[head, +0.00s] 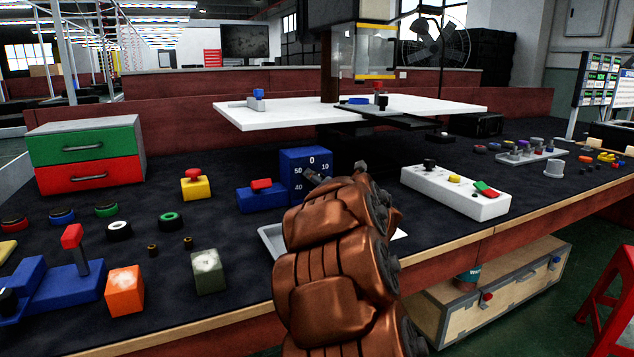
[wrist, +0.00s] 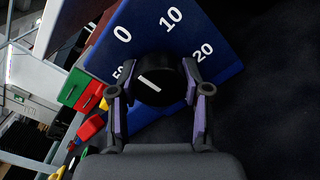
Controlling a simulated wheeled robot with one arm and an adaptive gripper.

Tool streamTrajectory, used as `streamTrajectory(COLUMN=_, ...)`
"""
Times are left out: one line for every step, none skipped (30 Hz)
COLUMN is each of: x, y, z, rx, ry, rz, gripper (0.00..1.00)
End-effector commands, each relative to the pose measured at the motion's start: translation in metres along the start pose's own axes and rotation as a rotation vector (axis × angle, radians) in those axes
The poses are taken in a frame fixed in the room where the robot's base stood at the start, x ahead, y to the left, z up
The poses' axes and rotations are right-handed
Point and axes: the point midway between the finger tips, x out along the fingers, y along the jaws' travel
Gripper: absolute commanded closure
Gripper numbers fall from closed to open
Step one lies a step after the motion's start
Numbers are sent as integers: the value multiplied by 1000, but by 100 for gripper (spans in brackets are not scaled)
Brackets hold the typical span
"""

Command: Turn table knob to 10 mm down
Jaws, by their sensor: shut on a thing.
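The table knob is a black round knob (wrist: 155,94) with a white line, on a blue dial box (wrist: 195,32). Numbers 0, 10, 20 and part of 50 show around it in the wrist view. The white line slants from upper left to lower right, and I cannot tell exactly which number it marks. My gripper (wrist: 153,86) is shut on the knob, one purple-padded finger on each side. In the head view the dial box (head: 304,160) shows 0, 10, 50 and 40. My gripper (head: 336,173) is in front of it, and my arm hides the knob.
A white raised table (head: 290,112) stands behind the dial box. A blue block with a red switch (head: 262,188) adjoins its left side. A white control panel (head: 460,195) is to the right. A grey tray (head: 272,240) lies partly behind my arm.

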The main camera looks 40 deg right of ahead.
Motion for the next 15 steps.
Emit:
streamTrajectory(x=0, y=0, z=0, rx=0, ry=0, rz=0, gripper=87)
streamTrajectory(x=0, y=0, z=0, rx=0, ry=0, rz=0, gripper=87)
streamTrajectory(x=0, y=0, z=0, rx=1, ry=0, rz=0, gripper=87)
streamTrajectory(x=0, y=0, z=0, rx=2, ry=0, rz=0, gripper=87)
streamTrajectory(x=0, y=0, z=0, rx=4, ry=0, rz=0, gripper=87)
streamTrajectory(x=0, y=0, z=0, rx=7, ry=0, rz=-1, gripper=87)
streamTrajectory(x=0, y=0, z=0, rx=12, ry=0, rz=-1, gripper=87)
streamTrajectory(x=0, y=0, z=0, rx=18, ry=0, rz=-1, gripper=87)
streamTrajectory(x=0, y=0, z=1, rx=28, ry=1, rz=-1, gripper=87)
streamTrajectory(x=0, y=0, z=1, rx=37, ry=1, rz=-2, gripper=87)
streamTrajectory(x=0, y=0, z=1, rx=47, ry=1, rz=-2, gripper=87)
streamTrajectory(x=0, y=0, z=1, rx=65, ry=1, rz=-3, gripper=87)
streamTrajectory(x=0, y=0, z=1, rx=80, ry=1, rz=-3, gripper=87)
streamTrajectory(x=0, y=0, z=1, rx=96, ry=1, rz=-3, gripper=87)
streamTrajectory(x=0, y=0, z=1, rx=122, ry=1, rz=-4, gripper=87)
